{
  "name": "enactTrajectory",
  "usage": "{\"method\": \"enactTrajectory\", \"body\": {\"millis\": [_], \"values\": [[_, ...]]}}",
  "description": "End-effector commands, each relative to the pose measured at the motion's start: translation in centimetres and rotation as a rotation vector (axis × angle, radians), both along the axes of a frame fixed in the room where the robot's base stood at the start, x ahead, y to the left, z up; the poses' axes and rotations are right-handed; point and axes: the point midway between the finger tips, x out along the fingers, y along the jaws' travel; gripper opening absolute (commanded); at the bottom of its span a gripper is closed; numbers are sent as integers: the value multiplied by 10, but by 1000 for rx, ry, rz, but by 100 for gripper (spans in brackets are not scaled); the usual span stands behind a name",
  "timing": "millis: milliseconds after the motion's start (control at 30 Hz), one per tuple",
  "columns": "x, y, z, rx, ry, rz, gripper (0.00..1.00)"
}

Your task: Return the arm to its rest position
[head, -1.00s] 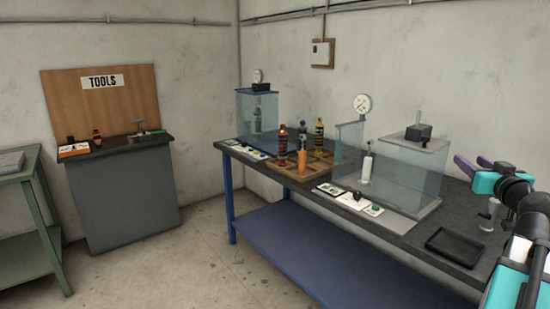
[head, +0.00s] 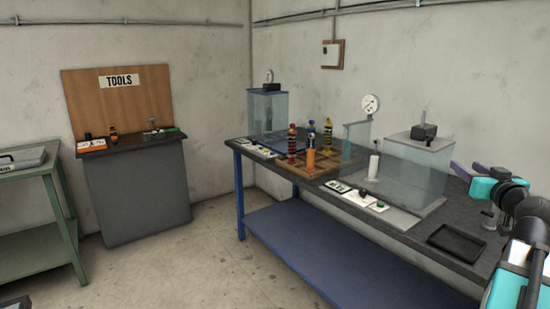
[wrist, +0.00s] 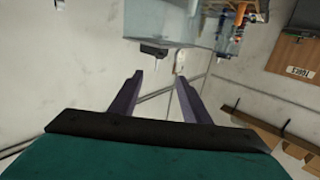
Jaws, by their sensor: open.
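My gripper (head: 468,170) shows at the right edge of the head view, with two purple fingers and a teal body. In the wrist view its fingers (wrist: 160,82) stand apart with nothing between them. My arm is folded at the lower right of the head view, and the gripper appears in front of the right end of the dark workbench (head: 402,243). The wrist view is tilted, with the bench equipment near its top edge and wall beyond the fingers.
The bench carries two clear tanks (head: 415,172) (head: 267,112), a wooden tray (head: 330,163) with several dampers and a black tray (head: 456,241). A grey tool cabinet (head: 135,195) and a green table (head: 30,167) stand at the left. Floor between them is open.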

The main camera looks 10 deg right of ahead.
Motion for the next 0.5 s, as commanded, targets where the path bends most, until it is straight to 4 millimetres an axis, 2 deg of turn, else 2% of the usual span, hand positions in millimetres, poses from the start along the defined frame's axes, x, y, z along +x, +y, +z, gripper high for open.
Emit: {"method": "enactTrajectory", "body": {"millis": [267, 367, 500], "values": [[41, 32, -42, 51, 42, 74, 43], [61, 50, -67, 77, 67, 110, 43], [89, 81, -110, 118, 114, 166, 43]]}}
